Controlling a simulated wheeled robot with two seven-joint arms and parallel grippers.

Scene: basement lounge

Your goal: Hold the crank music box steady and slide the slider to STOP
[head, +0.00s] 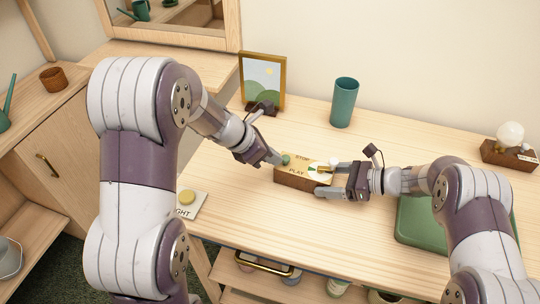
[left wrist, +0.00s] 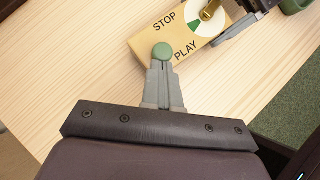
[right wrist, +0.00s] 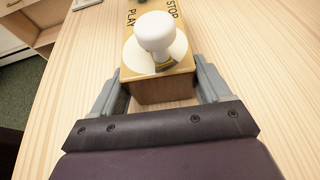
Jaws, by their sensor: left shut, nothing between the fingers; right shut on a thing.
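The music box (head: 302,182) is a small wooden box on the table, with STOP and PLAY printed on its top; it also shows in the left wrist view (left wrist: 146,46). A round green slider knob (left wrist: 163,51) is at its left end, beside the lettering; I cannot tell exactly which mark it is at. A brass crank with a white knob (right wrist: 155,32) is at the other end. My left gripper (head: 277,158) is shut and empty, its fingertips right at the green knob; contact is unclear. My right gripper (head: 332,180) is shut on the box, one finger on each side.
A framed picture (head: 263,80) and a teal cup (head: 344,102) stand behind the box. A green case (head: 415,225) lies to the right, under my right arm. A card with a yellow button (head: 187,204) is at the front left. The table around the box is clear.

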